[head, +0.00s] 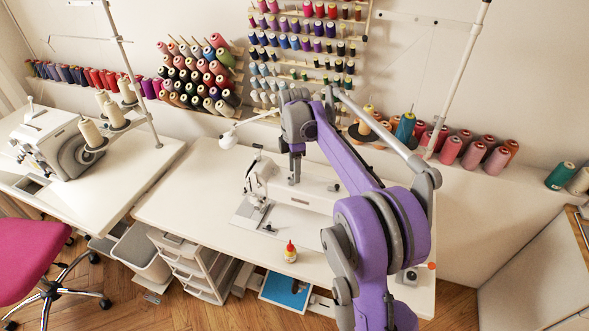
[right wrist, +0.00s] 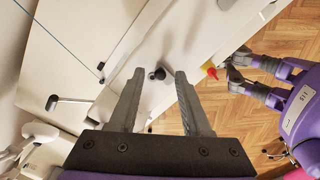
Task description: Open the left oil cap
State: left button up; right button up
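A white sewing machine (head: 310,195) stands on the middle table. A small dark round cap (head: 335,187) sits on it; I take it for an oil cap. It also shows in the right wrist view (right wrist: 157,74), beyond my fingertips and roughly between their lines. I cannot tell whether another cap is hidden. My right gripper (head: 295,178) points down over the machine, left of the cap. In the right wrist view its two fingers (right wrist: 158,72) are spread and empty. My left gripper (right wrist: 238,68) shows small at the right of that view, near the table edge; its opening is unclear.
A small bottle with a red tip (head: 290,254) stands at the table's front. A thin pole (head: 460,80) rises on the right. A white lamp (head: 228,138) is behind the machine. Thread spools (head: 472,155) line the back. The table's left part is clear.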

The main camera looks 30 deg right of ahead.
notch_tip(320, 180, up, 11)
jog(key=p, duration=0.1)
dwell(0.5)
jog(key=shift+a+f, duration=0.1)
dwell(0.3)
